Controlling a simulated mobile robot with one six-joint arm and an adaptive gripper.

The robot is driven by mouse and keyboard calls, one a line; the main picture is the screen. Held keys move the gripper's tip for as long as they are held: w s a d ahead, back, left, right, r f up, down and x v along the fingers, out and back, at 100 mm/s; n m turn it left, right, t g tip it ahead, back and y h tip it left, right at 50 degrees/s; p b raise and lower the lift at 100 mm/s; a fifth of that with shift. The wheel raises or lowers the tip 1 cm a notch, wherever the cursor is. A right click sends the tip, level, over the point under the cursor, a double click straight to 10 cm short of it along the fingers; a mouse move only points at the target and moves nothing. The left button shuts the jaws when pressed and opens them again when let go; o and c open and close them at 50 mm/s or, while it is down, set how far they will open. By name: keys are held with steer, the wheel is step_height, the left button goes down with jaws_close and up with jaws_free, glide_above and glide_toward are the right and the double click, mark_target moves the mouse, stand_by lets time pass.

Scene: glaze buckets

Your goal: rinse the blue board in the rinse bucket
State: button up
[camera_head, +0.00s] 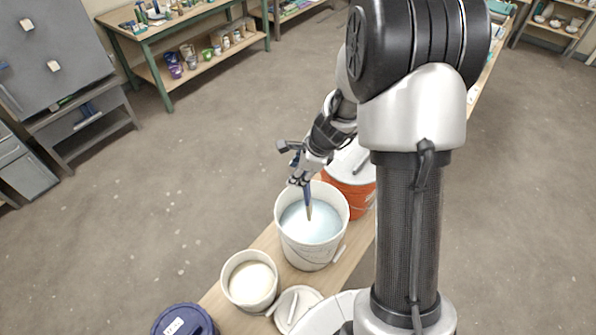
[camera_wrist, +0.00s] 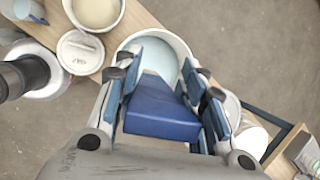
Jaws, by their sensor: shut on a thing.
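The blue board (camera_wrist: 160,110) is in the jaws of my gripper (camera_head: 301,178), which is shut on it. In the head view the board (camera_head: 307,194) hangs steeply downward, with a tan lower end. A white bucket (camera_head: 312,251) of pale blue liquid stands below it on a wooden bench. The board's lower end lies inside the bucket's opening; I cannot tell how far it dips into the liquid. In the wrist view the bucket (camera_wrist: 183,47) opens just beyond the board, with a blue finger on each side of it. The board hides part of the liquid.
An orange bucket (camera_head: 361,201) with a pale lid stands close behind the white bucket. In front are a smaller bucket of cream liquid (camera_head: 250,281), a round white lid (camera_head: 309,299) and a dark blue container (camera_head: 184,321). The floor left of the bench is clear.

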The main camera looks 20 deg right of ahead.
steer(key=w+d+f+b, duration=0.1)
steer(key=f+b, duration=0.6)
steer(key=f, duration=0.3)
steer(key=w+d+f+b, duration=0.1)
steer(key=w+f+b, duration=0.1)
steer(key=f+b, duration=0.6)
steer(key=shift+d+f+b, duration=0.3)
steer(key=shift+d+f, duration=0.05)
steer(key=shift+f, duration=0.7)
